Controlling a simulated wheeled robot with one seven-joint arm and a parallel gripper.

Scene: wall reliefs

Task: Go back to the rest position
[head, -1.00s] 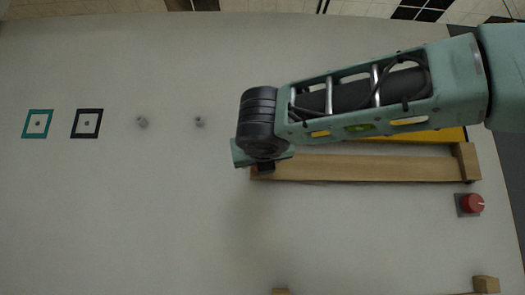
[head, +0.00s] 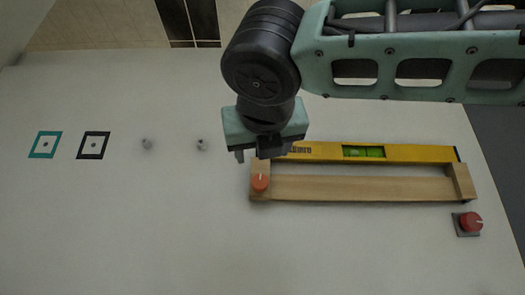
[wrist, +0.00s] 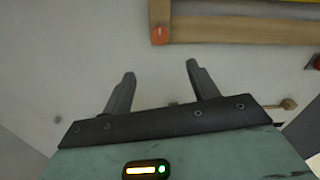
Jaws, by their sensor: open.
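My gripper (head: 258,155) is open and empty in the head view, in front of the wall near the left end of a yellow spirit level. In the wrist view its two fingers (wrist: 158,85) stand apart with only bare wall between them. The yellow level (head: 410,153) with a green vial lies along a wooden frame (head: 370,188). The gripper hides part of the level's left end. An orange-red knob (head: 260,183) sits on the frame's left end; it also shows in the wrist view (wrist: 160,34).
A red knob on a grey plate (head: 468,223) is at the lower right. A teal square (head: 45,145), a black square (head: 94,145) and two small grey pegs (head: 147,144) (head: 202,145) are on the wall at left. The lower left wall is clear.

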